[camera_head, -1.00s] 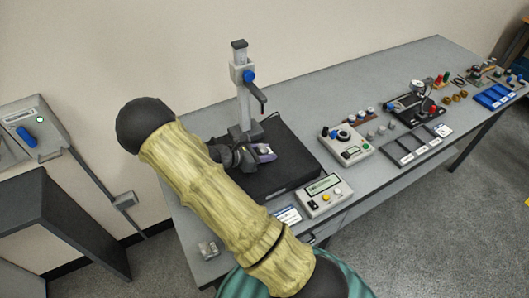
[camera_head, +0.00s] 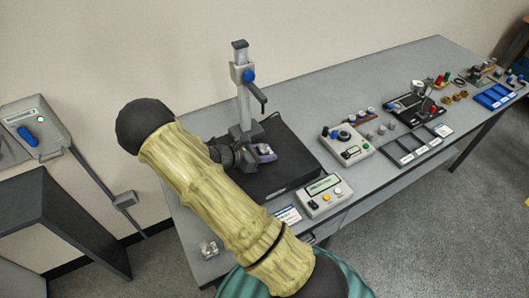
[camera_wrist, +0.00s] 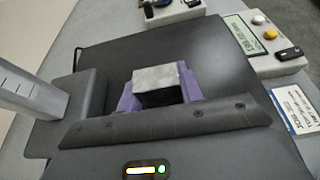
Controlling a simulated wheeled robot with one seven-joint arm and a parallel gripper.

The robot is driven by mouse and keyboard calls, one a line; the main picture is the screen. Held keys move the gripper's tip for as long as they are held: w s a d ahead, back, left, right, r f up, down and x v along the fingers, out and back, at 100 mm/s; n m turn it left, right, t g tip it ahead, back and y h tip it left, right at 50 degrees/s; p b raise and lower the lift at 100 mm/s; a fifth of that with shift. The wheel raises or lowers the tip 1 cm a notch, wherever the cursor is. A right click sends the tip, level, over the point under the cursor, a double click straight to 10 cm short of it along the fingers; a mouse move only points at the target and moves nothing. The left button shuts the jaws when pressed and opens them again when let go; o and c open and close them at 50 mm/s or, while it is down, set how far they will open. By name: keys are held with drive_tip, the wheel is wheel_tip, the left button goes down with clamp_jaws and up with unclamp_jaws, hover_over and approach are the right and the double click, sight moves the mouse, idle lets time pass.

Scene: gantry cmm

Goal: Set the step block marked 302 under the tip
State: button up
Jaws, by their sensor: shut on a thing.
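My gripper (camera_head: 262,153) has purple fingers and is low over the black base plate of the measuring stand (camera_head: 285,178). In the wrist view my gripper (camera_wrist: 160,100) is shut on a grey metal block (camera_wrist: 157,76), with one purple finger at each side. No number is readable on the block, and its underside is hidden. The stand's grey column (camera_head: 243,105) rises behind, with a blue knob and a dark arm (camera_head: 257,93) reaching out above the gripper's area. I cannot tell whether the block touches the plate or is exactly below the tip.
A readout box (camera_head: 324,194) with a yellow button stands at the plate's front right. A white label card (camera_head: 288,214) lies beside it. A control box (camera_head: 346,144), trays and small parts fill the bench to the right. A small clear-grey block (camera_head: 209,248) sits at the front left.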

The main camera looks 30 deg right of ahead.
drive_tip(key=shift+f, duration=0.3)
idle(0.4)
drive_tip(key=o, duration=1.2)
drive_tip(key=shift+o, duration=0.2)
drive_tip(key=shift+s, duration=0.1)
drive_tip(key=shift+a+r, duration=0.15)
drive_tip(key=shift+a, duration=0.3)
drive_tip(key=b+v, duration=0.2)
drive_tip(key=v, duration=1.4)
drive_tip(key=shift+a+r, duration=0.1)
drive_tip(key=shift+a, duration=0.05)
